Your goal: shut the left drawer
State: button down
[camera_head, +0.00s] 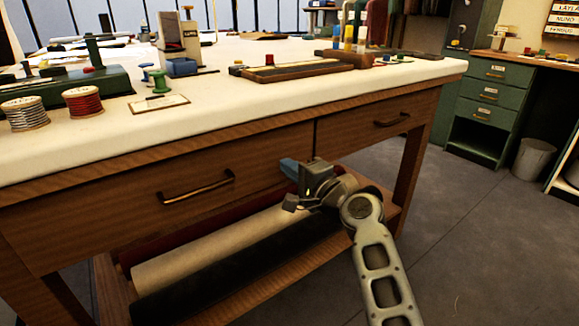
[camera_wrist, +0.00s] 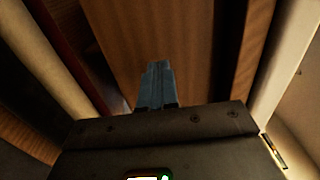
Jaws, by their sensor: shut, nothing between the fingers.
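The left drawer (camera_head: 110,213) is the wide wooden front under the near left part of the table, with a dark bronze bar handle (camera_head: 197,188). It looks close to flush with the table front; I cannot tell whether a small gap is left. My gripper (camera_head: 287,167) is shut and empty, its blue fingertips at the right end of this drawer front, right of the handle. In the wrist view the shut fingertips (camera_wrist: 157,80) point at a wooden panel (camera_wrist: 190,50), with a dark strip beside it. I cannot tell if they touch.
The right drawer (camera_head: 350,139) has its own handle (camera_head: 391,119) and looks shut. Fabric rolls (camera_head: 215,245) lie on the shelf below. Thread spools (camera_head: 83,102) and tools stand on the white tabletop (camera_head: 240,100). Grey floor (camera_head: 470,230) is clear to the right.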

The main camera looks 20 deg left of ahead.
jog(key=p+v, duration=0.2)
jog(key=v, duration=0.9)
jog(key=s+d+f+t+h, duration=0.2)
jog(key=s+d+f+h, duration=0.5)
jog(key=s+d+f, duration=0.8)
jog(key=s+d+f+n+t+h, duration=0.1)
jog(key=s+d+f+h, duration=0.1)
jog(key=s+d, duration=0.45)
jog(key=s+d+f+n+h, duration=0.1)
jog(key=s+d+h, duration=0.15)
jog(key=s, duration=0.65)
jog(key=s+d+r+n+h, duration=0.1)
jog(key=s+d+r+n, duration=0.2)
jog(key=s+r, duration=0.55)
jog(key=s+d+r+n+h, duration=0.25)
jog(key=s+r, duration=0.25)
jog(key=s, duration=0.7)
notch_tip(320, 180, up, 19)
jog(key=p, duration=1.9)
jog(key=shift+w+f+t+y, duration=0.2)
jog(key=shift+w+t+y, duration=0.05)
jog(key=shift+t+y, duration=0.15)
